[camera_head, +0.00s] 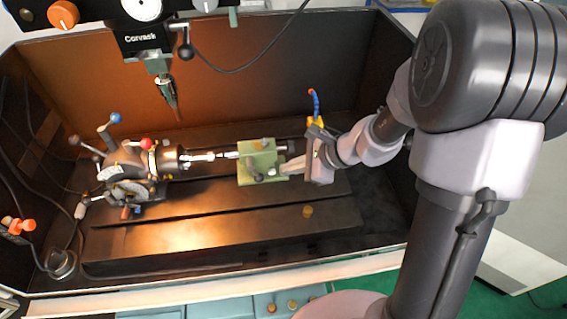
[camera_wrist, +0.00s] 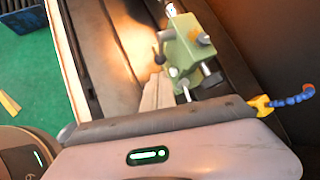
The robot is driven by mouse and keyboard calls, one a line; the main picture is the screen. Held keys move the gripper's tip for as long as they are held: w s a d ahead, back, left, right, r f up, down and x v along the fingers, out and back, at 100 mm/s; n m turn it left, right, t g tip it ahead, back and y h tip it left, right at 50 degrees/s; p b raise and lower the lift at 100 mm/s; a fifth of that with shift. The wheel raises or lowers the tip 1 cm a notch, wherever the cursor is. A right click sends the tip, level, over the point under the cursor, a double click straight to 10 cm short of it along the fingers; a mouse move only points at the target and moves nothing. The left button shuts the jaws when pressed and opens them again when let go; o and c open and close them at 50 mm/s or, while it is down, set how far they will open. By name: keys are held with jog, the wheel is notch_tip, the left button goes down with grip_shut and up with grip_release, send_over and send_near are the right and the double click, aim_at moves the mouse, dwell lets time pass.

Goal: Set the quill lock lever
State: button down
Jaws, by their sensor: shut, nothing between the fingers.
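The green tailstock (camera_head: 258,160) stands on the dark bed, right of the indexing chuck (camera_head: 137,170). In the wrist view, the tailstock (camera_wrist: 190,50) fills the upper middle. A small lever with a dark ball end (camera_wrist: 160,48) sits on its left side, and I take it for the quill lock lever. My gripper (camera_head: 284,169) is at the tailstock's right end. Its pale fingers (camera_wrist: 157,80) are shut and empty, pointing toward the tailstock just below the lever. I cannot tell whether they touch the tailstock or the lever.
A drill head (camera_head: 145,40) hangs above the bed at upper left. A blue and yellow coolant hose (camera_head: 315,108) stands just behind my wrist. The chuck has several ball-ended handles. The front of the bed is mostly clear, with a small brass-coloured piece (camera_head: 307,211).

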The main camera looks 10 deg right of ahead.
aim_at(260, 179)
jog(key=b+x, duration=0.2)
jog(key=x, duration=0.6)
jog(key=shift+a+f+b, duration=0.2)
jog(key=shift+b, duration=0.2)
jog(key=shift+w+a+f, duration=0.25)
jog(key=shift+w+a, duration=0.05)
jog(key=shift+a, duration=0.1)
jog(key=shift+f, duration=0.1)
jog(key=f+y+b, duration=0.1)
jog(key=b, duration=0.2)
jog(key=shift+a+f+b, duration=0.1)
jog(key=shift+f+b, duration=0.05)
jog(key=shift+b, duration=0.2)
jog(key=shift+a+f+b, duration=0.1)
jog(key=shift+a+b, duration=0.25)
jog(key=shift+b, duration=0.25)
